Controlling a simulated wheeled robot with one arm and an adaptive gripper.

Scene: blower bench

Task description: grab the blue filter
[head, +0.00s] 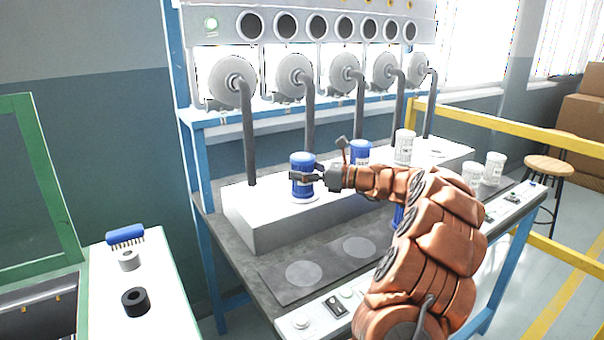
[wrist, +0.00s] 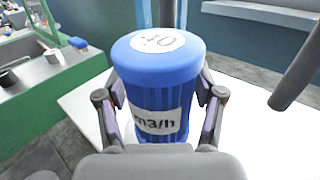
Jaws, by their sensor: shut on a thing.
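A blue filter (head: 303,177) stands upright on the white block of the bench at its left part. In the wrist view the same blue filter (wrist: 160,75) fills the middle, with a round white label on top and a white label on its side. My gripper (head: 312,177) reaches it from the right, and its fingers (wrist: 160,105) are shut around the filter's sides. A second blue filter (head: 359,152) stands farther right on the block, partly hidden behind my gripper and arm. Another blue piece shows behind my arm, mostly hidden.
White filters (head: 404,147) (head: 494,168) stand to the right. Grey pipes (head: 249,135) come down from the blowers behind the block. A yellow rail (head: 520,130) and stool (head: 549,166) are at right. A blue brush (head: 125,236) and two rings lie on the left table.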

